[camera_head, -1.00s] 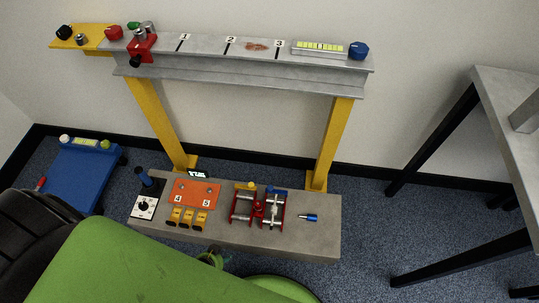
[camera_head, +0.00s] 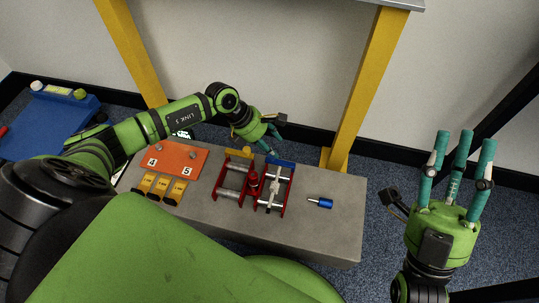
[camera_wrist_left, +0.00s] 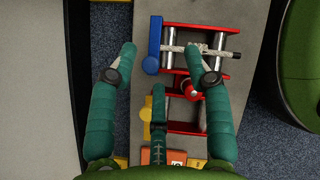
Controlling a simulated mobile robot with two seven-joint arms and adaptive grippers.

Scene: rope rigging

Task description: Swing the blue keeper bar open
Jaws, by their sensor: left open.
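The blue keeper bar (camera_head: 280,161) lies across the far end of the right-hand red roller frame (camera_head: 288,195). In the left wrist view the blue bar (camera_wrist_left: 155,35) runs along the frame's left end, with a round blue knob at its lower end. My left gripper (camera_head: 274,141) is above and just behind the bar, open. In its wrist view the open fingers (camera_wrist_left: 162,62) spread on both sides of the knob, apparently holding nothing. A pale rope (camera_wrist_left: 205,50) crosses the frame's rollers. My right gripper (camera_head: 456,165) is raised at the right, its fingers apart and empty.
A second red frame with a yellow bar (camera_head: 239,153) sits left of the blue one, with a red post (camera_head: 253,184) between. An orange plate (camera_head: 172,160), yellow tags (camera_head: 160,187) and a blue-ended pin (camera_head: 321,203) lie on the grey block (camera_head: 335,235). Yellow legs (camera_head: 368,85) stand behind.

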